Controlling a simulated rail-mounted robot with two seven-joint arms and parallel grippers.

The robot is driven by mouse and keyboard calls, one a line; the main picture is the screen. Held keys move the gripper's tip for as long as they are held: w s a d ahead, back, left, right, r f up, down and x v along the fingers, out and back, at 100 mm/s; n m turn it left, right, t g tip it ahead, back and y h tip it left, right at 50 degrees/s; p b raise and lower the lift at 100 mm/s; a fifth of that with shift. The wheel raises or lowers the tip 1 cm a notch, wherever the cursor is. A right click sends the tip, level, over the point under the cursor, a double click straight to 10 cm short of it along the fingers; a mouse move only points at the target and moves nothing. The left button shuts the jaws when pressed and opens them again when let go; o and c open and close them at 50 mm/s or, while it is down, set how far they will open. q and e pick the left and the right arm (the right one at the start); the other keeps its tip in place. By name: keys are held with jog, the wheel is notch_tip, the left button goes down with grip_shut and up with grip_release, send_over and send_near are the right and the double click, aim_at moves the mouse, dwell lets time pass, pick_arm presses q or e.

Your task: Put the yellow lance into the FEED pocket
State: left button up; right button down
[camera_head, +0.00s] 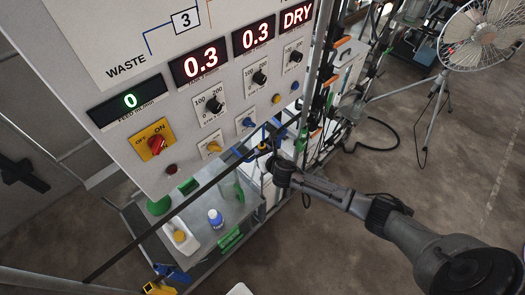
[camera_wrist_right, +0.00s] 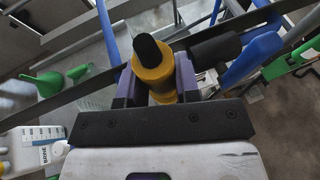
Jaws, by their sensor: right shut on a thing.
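The yellow lance (camera_wrist_right: 153,72), with a black tip, stands between the purple fingers of my right gripper (camera_wrist_right: 152,84) in the right wrist view. The gripper is shut on it. In the head view my right gripper (camera_head: 268,160) is small, below the control panel and above the right end of the bench, with a bit of yellow (camera_head: 263,147) at it. Blue rod-like parts (camera_wrist_right: 249,58) are close to the right of the lance in the wrist view. I cannot make out a pocket marked FEED. My left gripper is not in view.
The control panel (camera_head: 130,75) with knobs and displays overhangs the bench (camera_head: 205,245). A long dark bar (camera_head: 170,225) crosses in front. A fan (camera_head: 480,38) stands at right on open floor.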

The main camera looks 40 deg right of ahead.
jog(key=shift+f+b, duration=0.9)
jog(key=shift+f, duration=0.45)
jog(key=shift+f+b, duration=0.8)
jog(key=shift+f, duration=0.3)
jog(key=shift+f+b, duration=0.95)
jog(key=shift+f, duration=0.3)
jog(key=b, duration=0.7)
send_over(262, 184)
jog(key=shift+f, duration=4.6)
jog(key=shift+d+f+b, duration=0.15)
jog(key=shift+f+b, duration=0.9)
jog(key=shift+f, duration=0.05)
jog(key=shift+f+b, duration=1.05)
jog(key=shift+f, duration=0.2)
jog(key=shift+f+b, duration=0.9)
jog(key=shift+f, duration=0.2)
jog(key=shift+f+b, duration=0.95)
jog(key=shift+f, duration=0.15)
jog(key=shift+f+b, duration=0.35)
jog(key=shift+f, duration=0.1)
